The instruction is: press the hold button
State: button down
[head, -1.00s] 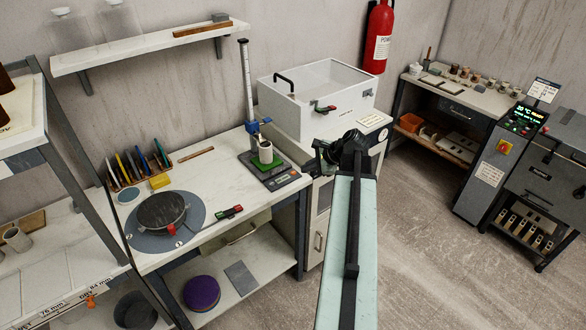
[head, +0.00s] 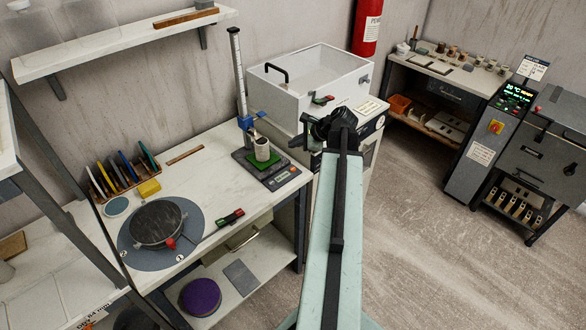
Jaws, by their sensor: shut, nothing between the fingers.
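No button is readable as the hold button at this size. A digital gauge base (head: 281,181) on the bench has a small display and keys at its front right. A post with a blue slider (head: 246,121) rises behind it, and a pale cup (head: 262,150) stands on its green pad. A control cabinet (head: 490,150) at the right has a lit green display and a yellow-and-red knob. My gripper (head: 308,135) is shut and empty, in front of the white box and right of the gauge, apart from it. Its fingertips are dark and hard to make out.
The white box (head: 300,83) stands behind my gripper on a cabinet. A shelf rack stands at the left.

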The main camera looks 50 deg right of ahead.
aim_at(295, 170)
notch_tip(295, 170, down, 9)
jog(key=b, duration=0.8)
jog(key=shift+s+b, duration=0.1)
jog(key=shift+b, duration=0.3)
jog(key=shift+r, duration=0.15)
jog(key=shift+d, duration=0.1)
dwell(0.7)
jog(key=shift+f+b, duration=0.3)
jog(key=shift+f, duration=0.1)
jog(key=shift+f+b, duration=0.4)
dwell(0.6)
jog(key=shift+r, duration=0.15)
jog(key=shift+r+p, duration=0.65)
jog(key=shift+p, duration=0.15)
